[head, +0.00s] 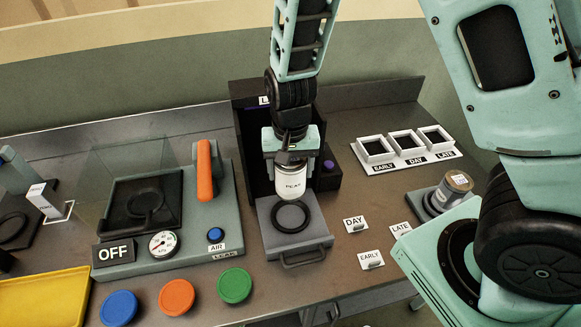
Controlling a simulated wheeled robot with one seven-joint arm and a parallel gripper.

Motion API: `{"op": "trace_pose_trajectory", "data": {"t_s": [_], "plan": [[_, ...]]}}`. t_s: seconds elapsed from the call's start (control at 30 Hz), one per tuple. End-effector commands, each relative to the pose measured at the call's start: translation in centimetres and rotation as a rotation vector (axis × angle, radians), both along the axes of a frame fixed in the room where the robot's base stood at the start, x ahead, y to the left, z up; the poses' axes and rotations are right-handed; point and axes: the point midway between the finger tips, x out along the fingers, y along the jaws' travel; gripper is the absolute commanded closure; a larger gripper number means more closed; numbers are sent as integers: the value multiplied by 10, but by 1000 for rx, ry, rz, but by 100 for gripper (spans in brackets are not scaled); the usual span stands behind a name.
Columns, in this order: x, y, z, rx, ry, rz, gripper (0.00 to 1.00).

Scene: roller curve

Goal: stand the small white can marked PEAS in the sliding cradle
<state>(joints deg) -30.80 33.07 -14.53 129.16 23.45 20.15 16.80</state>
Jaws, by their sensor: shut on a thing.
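The small white can marked PEAS (292,186) is upright in the head view, a little above and behind the black ring on the sliding cradle. My gripper (291,160) is above the can and shut on its upper part. The sliding cradle (314,244) is a grey tray with a front handle, pulled out from a dark housing (246,125). Its black ring (291,217) looks empty. The can hides part of the ring's far side, and the fingertips are partly hard to make out.
Left of the cradle is the leak tester with an orange lever (206,170) and a gauge (163,244). Coloured discs, one of them green (234,286), lie in front. Right are tags like DAY (355,224), a white three-slot rack (405,150) and a metal can (458,184) on a stand.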

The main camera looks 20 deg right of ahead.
Motion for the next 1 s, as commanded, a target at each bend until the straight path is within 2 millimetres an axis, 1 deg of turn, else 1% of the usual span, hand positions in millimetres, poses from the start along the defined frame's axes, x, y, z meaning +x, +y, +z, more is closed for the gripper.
{"op": "trace_pose_trajectory", "data": {"t_s": [0.27,1.0], "plan": [[0,0,-22,0,-1,0,70],[0,0,-90,0,0,0,70]]}}
